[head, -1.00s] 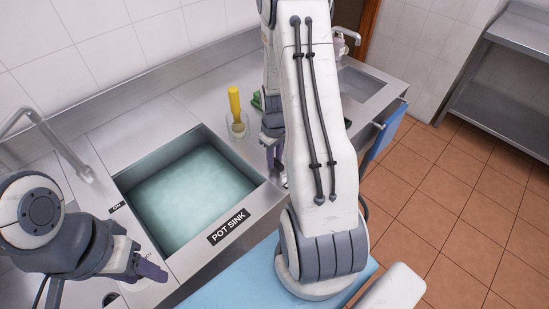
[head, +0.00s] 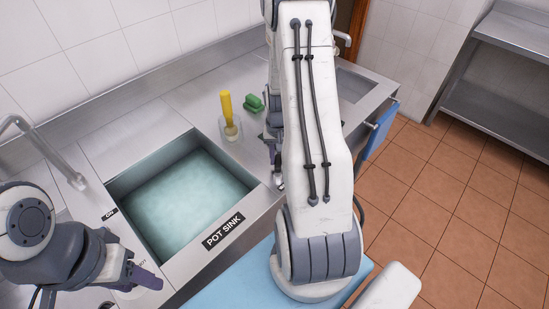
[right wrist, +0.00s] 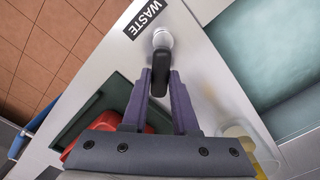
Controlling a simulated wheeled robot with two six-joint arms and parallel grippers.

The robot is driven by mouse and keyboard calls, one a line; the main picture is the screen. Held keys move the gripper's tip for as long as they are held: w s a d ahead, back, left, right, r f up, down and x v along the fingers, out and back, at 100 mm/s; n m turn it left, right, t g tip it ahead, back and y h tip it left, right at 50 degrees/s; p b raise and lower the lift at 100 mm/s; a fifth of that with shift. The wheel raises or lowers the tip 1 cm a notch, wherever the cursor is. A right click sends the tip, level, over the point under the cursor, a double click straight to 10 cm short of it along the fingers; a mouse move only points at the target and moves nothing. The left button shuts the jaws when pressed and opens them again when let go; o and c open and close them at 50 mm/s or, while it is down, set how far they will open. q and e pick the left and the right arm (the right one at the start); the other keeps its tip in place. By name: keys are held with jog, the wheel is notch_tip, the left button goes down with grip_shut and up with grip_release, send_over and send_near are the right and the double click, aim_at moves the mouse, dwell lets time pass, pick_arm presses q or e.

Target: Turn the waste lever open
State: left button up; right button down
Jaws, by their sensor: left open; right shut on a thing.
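The waste lever (right wrist: 161,66) has a black handle on a metal stub, beside the WASTE label (right wrist: 145,18) on the steel counter in the right wrist view. My right gripper (right wrist: 161,78) is shut on the black handle, with one finger on each side. In the head view my right gripper (head: 275,152) is at the counter's front, right of the pot sink, partly hidden by my own arm. The lever's handle cannot be made out there. My left gripper (head: 146,279) is open and empty at the sink's front left corner.
The pot sink (head: 146,246) holds cloudy greenish water. A cup (head: 231,132) with a yellow-handled brush (head: 226,105) and a green sponge (head: 253,103) stand behind my right gripper. A faucet (head: 45,152) is at the left. A blue towel (head: 381,131) hangs at the right.

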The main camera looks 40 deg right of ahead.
jog(key=m, duration=0.1)
jog(key=s+m, duration=0.1)
jog(key=m, duration=0.1)
jog(key=shift+d+m, duration=0.3)
jog(key=shift+d, duration=0.1)
jog(key=shift+s+d+m, duration=0.1)
jog(key=shift+s+m, duration=0.2)
jog(key=shift+m, duration=0.55)
jog(key=shift+s+d+m, duration=0.1)
jog(key=shift+s+m, duration=0.2)
jog(key=shift+m, duration=0.55)
jog(key=c, duration=0.7)
grip_release()
notch_tip(320, 180, up, 10)
jog(key=shift+r+b, duration=0.25)
jog(key=shift+b, duration=0.45)
